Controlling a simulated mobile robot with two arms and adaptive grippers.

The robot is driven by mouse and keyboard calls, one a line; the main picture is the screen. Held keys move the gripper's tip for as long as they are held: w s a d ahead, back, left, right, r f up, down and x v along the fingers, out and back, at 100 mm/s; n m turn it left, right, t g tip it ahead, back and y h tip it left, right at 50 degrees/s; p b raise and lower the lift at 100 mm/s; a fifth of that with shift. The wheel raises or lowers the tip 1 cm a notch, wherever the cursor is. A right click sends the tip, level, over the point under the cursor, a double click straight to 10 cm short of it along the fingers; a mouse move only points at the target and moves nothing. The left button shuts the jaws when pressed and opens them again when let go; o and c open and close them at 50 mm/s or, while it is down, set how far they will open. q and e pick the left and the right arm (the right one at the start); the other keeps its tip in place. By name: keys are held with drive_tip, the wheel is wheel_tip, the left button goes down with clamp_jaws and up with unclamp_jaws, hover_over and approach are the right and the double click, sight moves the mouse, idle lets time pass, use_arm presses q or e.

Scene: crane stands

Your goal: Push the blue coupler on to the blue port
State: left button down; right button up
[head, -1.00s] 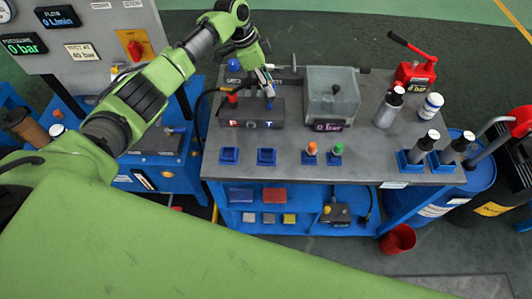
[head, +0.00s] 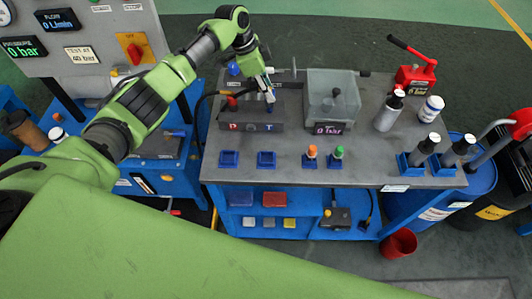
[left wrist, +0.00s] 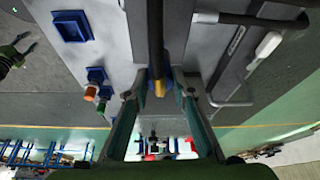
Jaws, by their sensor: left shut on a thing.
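The dark port block (head: 251,126) stands on the grey bench, with letter labels on its front face. A red coupler or cap (head: 231,103) sits at its left part. In the left wrist view the gripper (left wrist: 163,84) closes around a piece with a brass-coloured tip beside a black hose.
A clear box (head: 333,96) with a pressure readout stands right of the block. Empty blue holders (head: 229,159) and two capped fittings, orange (head: 312,152) and green (head: 338,153), line the front. Bottles (head: 388,112) and a red hand pump (head: 414,72) stand at right.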

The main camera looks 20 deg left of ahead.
use_arm(q)
drive_tip(key=shift+f+b, duration=0.55)
drive_tip(key=shift+f, duration=0.55)
drive_tip(key=c, duration=1.7)
unclamp_jaws()
drive_tip(key=shift+r, duration=0.1)
drive_tip(key=p+v, duration=0.5)
